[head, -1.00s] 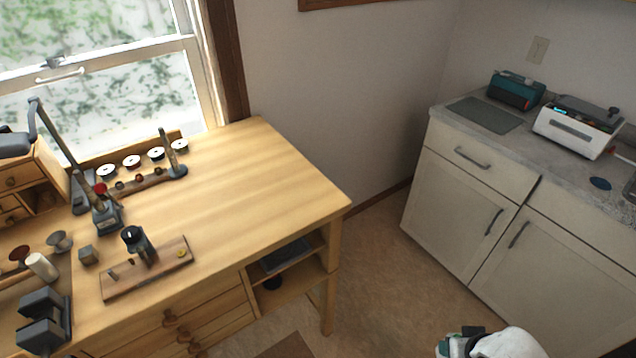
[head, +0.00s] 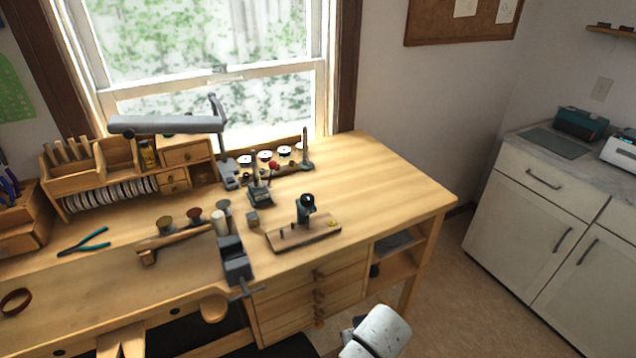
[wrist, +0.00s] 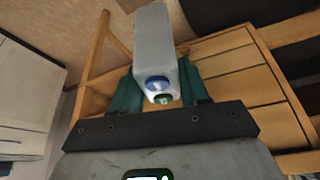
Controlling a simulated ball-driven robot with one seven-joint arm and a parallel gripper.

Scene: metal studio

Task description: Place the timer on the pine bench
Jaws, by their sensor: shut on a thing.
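The timer (wrist: 157,50) is a pale grey box with a blue and a green button on its near end, in the wrist view. My gripper (wrist: 157,88) has teal fingers and is shut on the timer, one finger on each side. The pine bench (head: 385,185) fills the left and middle of the head view. Its drawers and legs show behind the timer in the wrist view (wrist: 240,75). In the head view only a white part of my arm shows at the bottom, in front of the bench; the timer cannot be made out there.
The bench's right end is bare. A small wooden stand (head: 305,233), a vise (head: 236,262), a hammer (head: 178,242) and pliers (head: 85,242) occupy the front and left. Several spools line the back. A cabinet (head: 535,215) stands at right, with open floor between.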

